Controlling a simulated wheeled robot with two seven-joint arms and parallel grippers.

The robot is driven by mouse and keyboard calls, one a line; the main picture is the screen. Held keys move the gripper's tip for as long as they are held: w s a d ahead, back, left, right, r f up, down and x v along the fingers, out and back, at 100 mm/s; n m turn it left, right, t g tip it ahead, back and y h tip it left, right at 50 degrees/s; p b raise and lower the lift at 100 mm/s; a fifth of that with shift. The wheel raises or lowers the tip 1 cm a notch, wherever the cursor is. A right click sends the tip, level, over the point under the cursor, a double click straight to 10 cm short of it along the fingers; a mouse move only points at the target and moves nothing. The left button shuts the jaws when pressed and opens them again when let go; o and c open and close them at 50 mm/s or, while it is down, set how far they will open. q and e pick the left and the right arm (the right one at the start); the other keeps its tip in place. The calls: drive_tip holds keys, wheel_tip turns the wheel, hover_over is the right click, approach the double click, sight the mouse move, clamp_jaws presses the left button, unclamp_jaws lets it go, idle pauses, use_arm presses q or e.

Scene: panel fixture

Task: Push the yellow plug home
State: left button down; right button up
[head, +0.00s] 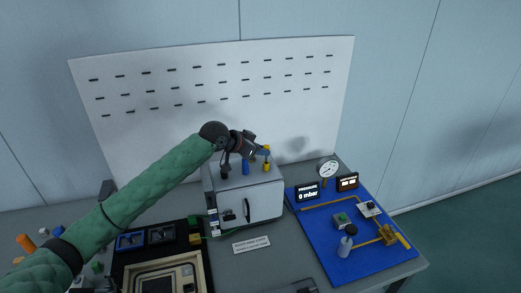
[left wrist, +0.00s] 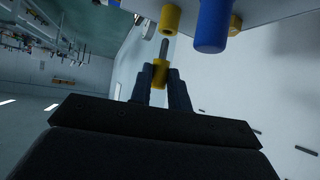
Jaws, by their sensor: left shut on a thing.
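My left gripper (left wrist: 160,85) is shut on the yellow plug (left wrist: 159,76), which has a grey metal pin at its end. The pin points at a yellow socket (left wrist: 168,18), and its tip is at or just short of the socket's mouth; I cannot tell if it has entered. Most of the pin is bare. In the head view my left gripper (head: 263,153) is above the grey box (head: 262,202), with the yellow plug (head: 267,147) in its fingers and the yellow socket (head: 266,167) below. My right gripper is not in view.
A blue post (left wrist: 212,25) stands close beside the yellow socket. A white slotted panel (head: 220,85) rises behind the box. A blue board (head: 335,260) with a gauge (head: 328,168) and fittings lies on the right. Black trays and loose parts lie on the left.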

use_arm(q)
drive_tip(key=shift+f+b, duration=0.45)
drive_tip(key=shift+f, duration=1.3)
drive_tip(key=c, duration=1.2)
unclamp_jaws()
drive_tip(key=shift+c, duration=0.2)
